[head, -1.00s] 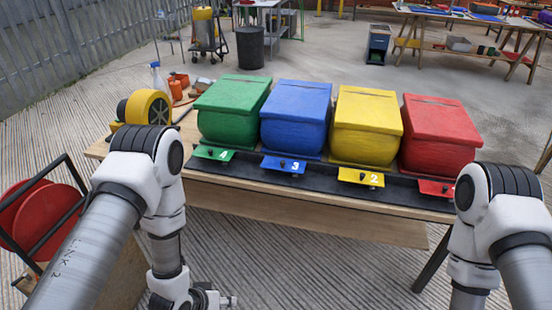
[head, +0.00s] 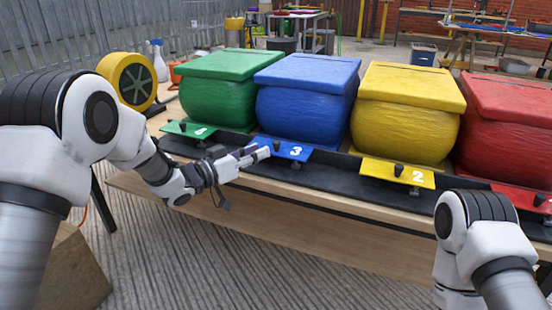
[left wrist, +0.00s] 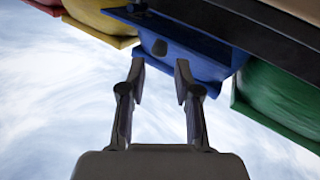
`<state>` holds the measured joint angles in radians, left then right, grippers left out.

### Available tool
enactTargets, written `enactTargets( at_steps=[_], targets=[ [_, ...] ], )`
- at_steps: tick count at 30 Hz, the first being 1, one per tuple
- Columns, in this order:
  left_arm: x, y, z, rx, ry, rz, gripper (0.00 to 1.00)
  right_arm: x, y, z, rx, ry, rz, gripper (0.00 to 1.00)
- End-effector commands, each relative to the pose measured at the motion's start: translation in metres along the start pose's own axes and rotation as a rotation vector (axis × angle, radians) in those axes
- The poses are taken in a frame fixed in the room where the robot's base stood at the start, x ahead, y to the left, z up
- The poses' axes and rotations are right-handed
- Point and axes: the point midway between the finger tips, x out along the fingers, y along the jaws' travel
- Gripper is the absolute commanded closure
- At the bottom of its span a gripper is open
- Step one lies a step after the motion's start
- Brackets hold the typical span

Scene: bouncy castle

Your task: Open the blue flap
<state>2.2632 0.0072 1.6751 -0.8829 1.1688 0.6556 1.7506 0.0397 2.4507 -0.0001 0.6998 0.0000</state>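The blue flap (head: 288,150), marked 3 and with a small dark knob, sits in front of the blue box (head: 306,102). It looks shut. My left gripper (head: 262,152) is at the left edge of the blue flap. In the left wrist view, its two fingers (left wrist: 160,66) stand apart with nothing between them, and the blue flap (left wrist: 205,64) is just beyond their tips. I cannot tell whether they touch it. My right arm shows at the lower right, but its gripper is out of view.
The green flap (head: 187,129) is left of the blue one; the yellow flap (head: 398,172) and red flap (head: 527,198) are to the right. The boxes stand on a wooden table (head: 330,205). A yellow reel (head: 130,80) stands at its left end. Space before the table is open.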

Motion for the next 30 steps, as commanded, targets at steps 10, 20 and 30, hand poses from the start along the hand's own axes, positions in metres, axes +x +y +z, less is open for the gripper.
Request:
enactTargets(
  at_steps=[10,20,30],
  targets=[
    [0.061,0.0,0.003,0.0,-0.002,0.0,0.68,0.021,0.0,0.0,0.0,0.0,0.0,0.6],
    [0.069,0.0,0.0,-0.003,-0.001,-0.001,0.75,0.021,0.0,0.0,0.0,0.0,0.0,0.6],
    [0.068,0.001,-0.001,-0.005,-0.005,-0.002,1.0,0.018,0.0,0.0,0.0,0.0,0.0,0.6]
  ],
)
